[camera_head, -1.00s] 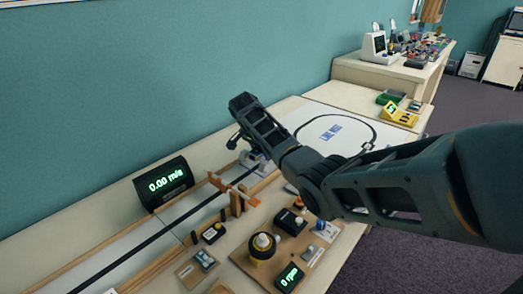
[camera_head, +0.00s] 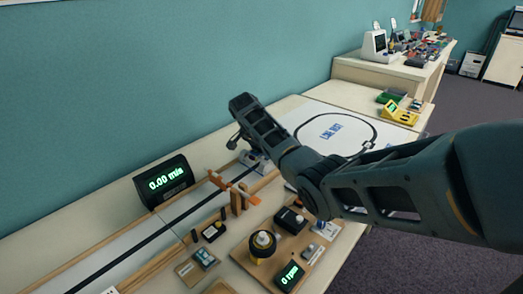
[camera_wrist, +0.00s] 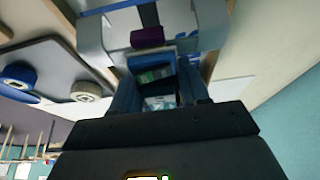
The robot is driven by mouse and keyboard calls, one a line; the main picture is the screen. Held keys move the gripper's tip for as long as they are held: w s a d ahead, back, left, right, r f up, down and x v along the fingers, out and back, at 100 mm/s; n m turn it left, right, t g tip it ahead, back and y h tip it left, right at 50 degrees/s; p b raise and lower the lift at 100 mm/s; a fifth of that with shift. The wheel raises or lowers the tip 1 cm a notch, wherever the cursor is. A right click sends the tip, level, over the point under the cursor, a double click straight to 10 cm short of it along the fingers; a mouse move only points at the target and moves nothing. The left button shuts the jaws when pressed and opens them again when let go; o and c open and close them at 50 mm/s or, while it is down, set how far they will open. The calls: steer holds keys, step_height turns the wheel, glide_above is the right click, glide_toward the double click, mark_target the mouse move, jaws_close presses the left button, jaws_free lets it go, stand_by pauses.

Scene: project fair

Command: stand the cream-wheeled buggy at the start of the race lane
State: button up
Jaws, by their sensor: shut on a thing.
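My gripper (camera_head: 254,160) reaches down at the far end of the race lane (camera_head: 150,238), just beyond the orange arm (camera_head: 236,190). In the wrist view, my gripper (camera_wrist: 162,92) is shut on a blue body with a green board, apparently the buggy (camera_wrist: 155,73). In the head view, only a pale and blue bit of the buggy (camera_head: 262,161) shows beside the fingers. Its wheels are not clearly visible, so I cannot tell their colour or whether they touch the lane. The lane is pale, with a black centre line and wooden side rails.
A speed display (camera_head: 164,182) stands left of the lane by the wall. A wooden board with a yellow-black knob (camera_head: 262,244) and small parts lies to its right. A white mat with a black loop (camera_head: 334,130) lies beyond. My arm crosses above the table's right side.

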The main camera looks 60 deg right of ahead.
steer(key=shift+s+d+f, duration=0.15)
steer(key=shift+f, duration=0.1)
steer(key=shift+f, duration=0.2)
steer(key=shift+c, duration=0.3)
steer(key=shift+s, duration=0.1)
steer(key=o, duration=0.7)
steer(key=shift+d, duration=0.1)
steer(key=shift+c, duration=0.2)
steer(key=o, duration=0.4)
steer(key=shift+c, duration=0.2)
steer(key=v, duration=0.7)
steer(key=shift+a+r, duration=0.25)
steer(key=shift+r, duration=0.1)
